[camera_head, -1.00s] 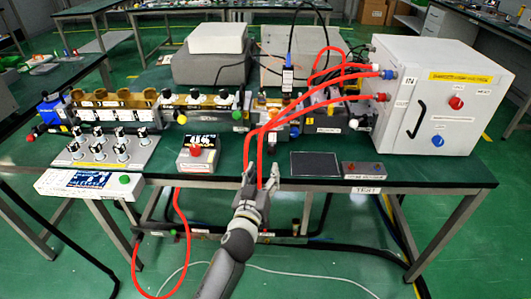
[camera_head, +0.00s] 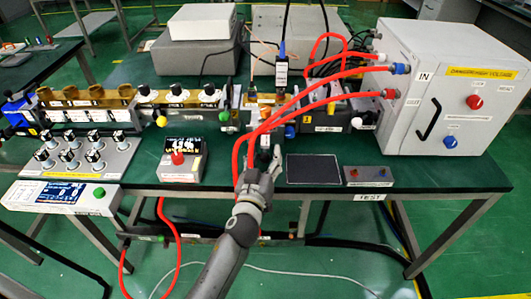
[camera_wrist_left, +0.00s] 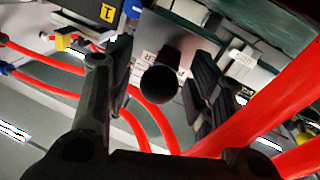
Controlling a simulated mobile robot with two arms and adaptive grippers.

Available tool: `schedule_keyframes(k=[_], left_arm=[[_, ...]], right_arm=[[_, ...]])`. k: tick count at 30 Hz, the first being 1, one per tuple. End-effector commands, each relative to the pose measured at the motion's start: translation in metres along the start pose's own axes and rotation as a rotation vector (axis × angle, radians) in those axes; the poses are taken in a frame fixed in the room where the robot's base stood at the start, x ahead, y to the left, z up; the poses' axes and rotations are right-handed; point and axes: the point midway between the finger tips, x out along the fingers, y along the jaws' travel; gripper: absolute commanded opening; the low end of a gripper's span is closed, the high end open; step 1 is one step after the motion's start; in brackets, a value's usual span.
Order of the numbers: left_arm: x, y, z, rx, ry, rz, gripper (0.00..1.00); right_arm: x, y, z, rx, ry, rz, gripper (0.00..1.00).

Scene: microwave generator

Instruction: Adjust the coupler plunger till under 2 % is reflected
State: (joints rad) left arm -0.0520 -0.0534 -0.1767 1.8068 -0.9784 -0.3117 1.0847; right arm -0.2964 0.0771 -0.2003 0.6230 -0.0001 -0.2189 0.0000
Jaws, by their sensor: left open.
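My left gripper (camera_head: 263,160) is at the front of the bench, below the middle of the waveguide row (camera_head: 180,98). In the left wrist view a round black knob (camera_wrist_left: 160,83) shows end-on between its two open fingers, with a gap on each side. I cannot tell for sure whether this knob is the coupler plunger. In the head view the gripper and red hoses largely hide that spot. A meter box (camera_head: 183,158) with a lit display and a red knob stands to the left; its digits are too small to read surely. My right gripper is not in view.
Red hoses (camera_head: 262,128) loop from the white cabinet (camera_head: 450,85) and pass close by my left gripper. A black pad (camera_head: 313,169) and a small box with two buttons (camera_head: 368,175) lie to the right. A knob panel (camera_head: 75,157) and a display unit (camera_head: 60,196) are at the left.

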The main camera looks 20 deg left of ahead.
Motion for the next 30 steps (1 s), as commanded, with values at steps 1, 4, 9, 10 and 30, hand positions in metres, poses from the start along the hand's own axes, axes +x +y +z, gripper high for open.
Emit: schedule_keyframes(k=[1,4,9,10,30], left_arm=[[0.0,0.0,0.0,0.0,0.0,0.0,0.49],[0.0,0.0,0.0,0.0,0.0,0.0,0.49],[0.0,0.0,0.0,0.0,0.0,0.0,0.32],[0.0,0.0,0.0,0.0,0.0,0.0,0.28],[0.018,-0.004,0.0,-0.001,0.002,0.0,0.0]], right_arm=[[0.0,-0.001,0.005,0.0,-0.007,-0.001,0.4],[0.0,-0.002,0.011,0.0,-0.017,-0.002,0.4],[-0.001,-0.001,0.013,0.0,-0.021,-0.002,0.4],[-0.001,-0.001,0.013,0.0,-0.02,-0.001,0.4],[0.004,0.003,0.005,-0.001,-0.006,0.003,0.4]])
